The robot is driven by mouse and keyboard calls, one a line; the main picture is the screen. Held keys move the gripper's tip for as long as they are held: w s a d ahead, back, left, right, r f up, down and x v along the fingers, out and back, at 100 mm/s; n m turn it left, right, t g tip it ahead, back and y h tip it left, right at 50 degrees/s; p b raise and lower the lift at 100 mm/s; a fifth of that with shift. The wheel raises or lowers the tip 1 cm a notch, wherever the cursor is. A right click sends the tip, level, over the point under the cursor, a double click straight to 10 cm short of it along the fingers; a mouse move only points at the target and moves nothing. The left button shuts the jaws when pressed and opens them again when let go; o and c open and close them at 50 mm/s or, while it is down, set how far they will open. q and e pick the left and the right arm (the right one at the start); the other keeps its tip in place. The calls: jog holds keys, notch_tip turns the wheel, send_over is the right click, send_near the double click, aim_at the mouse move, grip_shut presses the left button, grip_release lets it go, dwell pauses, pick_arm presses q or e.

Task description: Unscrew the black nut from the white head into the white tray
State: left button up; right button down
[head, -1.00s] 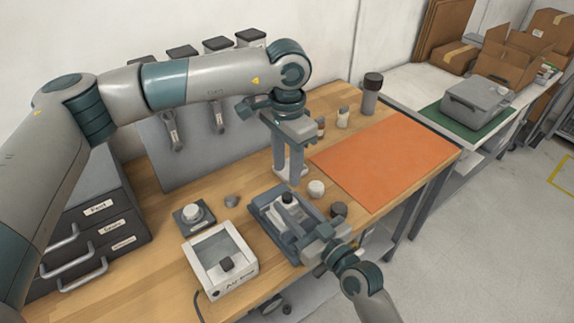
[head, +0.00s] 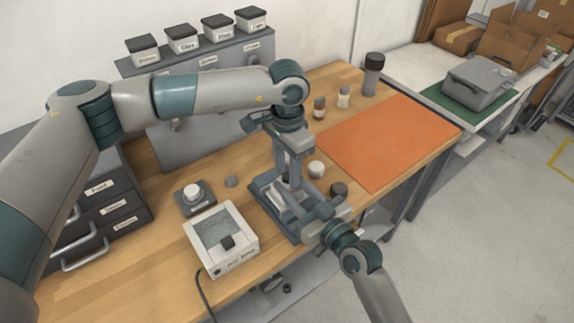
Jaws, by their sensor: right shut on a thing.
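My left gripper (head: 291,182) points straight down over the grey-blue holder (head: 262,186) on the bench. Its fingers reach the top of the part standing there; whether they touch it or have closed is hidden. The white head and its black nut are mostly hidden behind the fingers. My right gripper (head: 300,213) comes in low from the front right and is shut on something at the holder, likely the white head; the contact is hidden. The white tray (head: 240,266) stands left of the holder, with a small black block (head: 227,242) inside it.
A round white piece (head: 316,169) and a dark round piece (head: 338,189) stand right of the holder. A white-topped grey block (head: 193,195) and a small grey piece (head: 231,182) lie behind the tray. The orange mat (head: 385,150) is clear.

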pick_arm(q)
jog(key=shift+c, duration=0.4)
grip_shut()
jog(key=shift+n, duration=1.7)
jog(key=shift+o, duration=0.4)
grip_release()
jog(key=shift+r, duration=0.15)
